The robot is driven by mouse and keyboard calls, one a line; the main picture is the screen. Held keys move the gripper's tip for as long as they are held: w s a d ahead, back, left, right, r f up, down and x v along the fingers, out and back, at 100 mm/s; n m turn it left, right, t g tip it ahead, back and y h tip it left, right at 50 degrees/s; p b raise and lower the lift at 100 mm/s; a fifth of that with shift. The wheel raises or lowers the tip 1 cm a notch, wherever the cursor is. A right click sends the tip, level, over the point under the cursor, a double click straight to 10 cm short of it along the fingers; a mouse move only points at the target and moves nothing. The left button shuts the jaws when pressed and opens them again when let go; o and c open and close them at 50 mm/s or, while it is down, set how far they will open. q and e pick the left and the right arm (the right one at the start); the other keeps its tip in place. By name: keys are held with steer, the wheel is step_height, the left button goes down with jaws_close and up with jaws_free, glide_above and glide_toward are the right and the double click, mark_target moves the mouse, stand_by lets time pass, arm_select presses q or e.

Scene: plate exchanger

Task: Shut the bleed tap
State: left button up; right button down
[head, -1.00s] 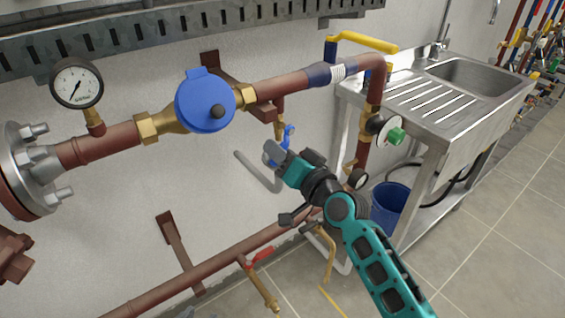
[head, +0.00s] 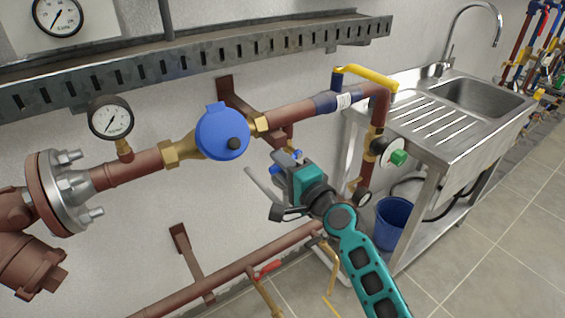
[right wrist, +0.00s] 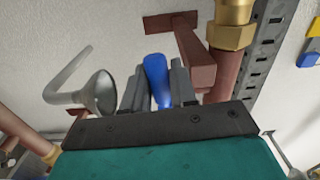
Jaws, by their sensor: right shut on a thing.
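The bleed tap has a small blue handle, which shows in the right wrist view (right wrist: 157,80) between the two grey fingers. My right gripper (right wrist: 155,88) is shut on this handle. In the head view my right gripper (head: 286,160) is below the upper red-brown pipe, and only a bit of the blue handle (head: 297,154) shows past its fingers. The tap's body is mostly hidden by the gripper. My left gripper is not in view.
A grey drain pipe with a funnel mouth (right wrist: 92,95) is just left of the fingers. A pipe bracket (right wrist: 196,62) is close on the right. A blue-capped meter (head: 222,132), a pressure gauge (head: 110,118) and a yellow lever (head: 366,75) are on the upper pipe. A sink (head: 475,95) stands right.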

steer(key=shift+r+m, duration=0.25)
steer(key=shift+m, duration=0.15)
steer(key=c, duration=1)
jaws_free()
